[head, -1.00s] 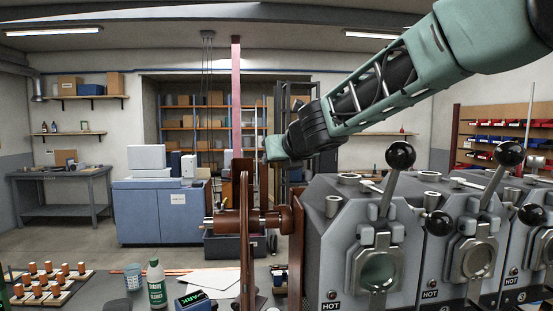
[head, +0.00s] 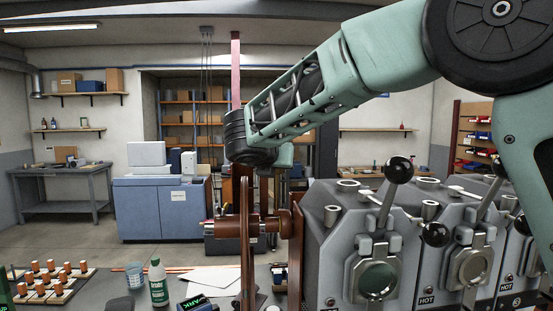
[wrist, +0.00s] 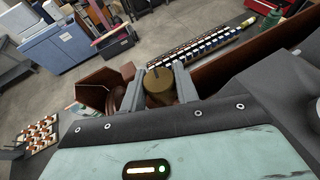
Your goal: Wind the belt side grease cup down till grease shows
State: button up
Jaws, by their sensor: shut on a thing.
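A brass-coloured round grease cup (wrist: 158,90) shows in the wrist view between the two grey fingers of my gripper (wrist: 159,76). The fingers are shut on its sides. I cannot tell whether grease shows at the cup. Brown metal of the shaft support (wrist: 112,88) lies just left of the fingers. In the head view the end of my arm hangs above the brown shaft housing (head: 268,223) beside the thin brown wheel (head: 246,255). The gripper and cup cannot be made out there.
The grey roaster (head: 350,235), with black-knobbed levers and HOT labels, stands right of the wheel. A red belt (head: 236,80) rises behind my arm. A green-labelled bottle (head: 157,284), a blue-grey cup (head: 134,274) and a rack of orange-topped pieces (head: 45,283) stand on the bench.

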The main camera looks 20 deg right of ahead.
jog(key=shift+m+g+h+p, duration=0.55)
jog(key=shift+m+g+h, duration=0.15)
jog(key=shift+m+h, duration=0.2)
jog(key=o, duration=1)
jog(key=shift+c, duration=0.2)
